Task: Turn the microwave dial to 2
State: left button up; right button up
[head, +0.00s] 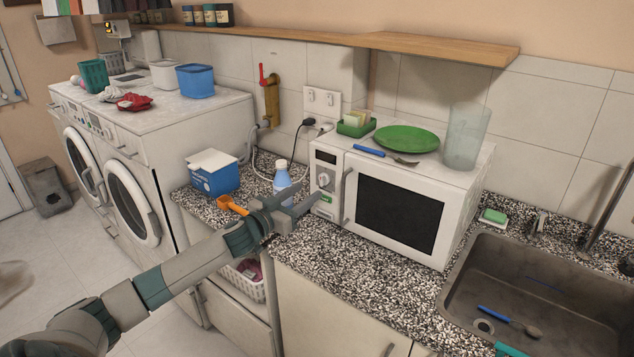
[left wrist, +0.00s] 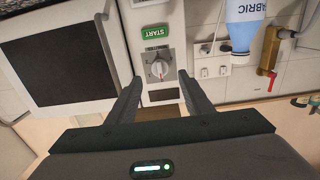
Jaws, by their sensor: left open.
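The white microwave (head: 345,232) stands on the speckled counter, its dark door to the right of its control panel. Its round dial (head: 324,179) is on that panel, above a green START button (head: 326,198). My left gripper (head: 302,200) is open and empty in front of the panel. In the left wrist view its fingers (left wrist: 161,84) point at the dial, one on each side, with no visible contact. My right gripper is out of view.
A blue-and-white bottle (head: 282,180), an orange scoop (head: 232,205) and a blue box (head: 213,180) stand near my left gripper. A green plate (head: 405,138), a blue-handled utensil (head: 370,151) and a clear vase (head: 466,140) are on the microwave. A sink (head: 470,270) lies right.

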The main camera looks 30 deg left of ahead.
aim_at(323, 180)
pick_arm(q)
jog(key=w+p, duration=0.1)
jog(key=w, duration=0.5)
jog(key=shift+w+d, duration=0.2)
jog(key=shift+d, duration=0.05)
jog(key=c, duration=1)
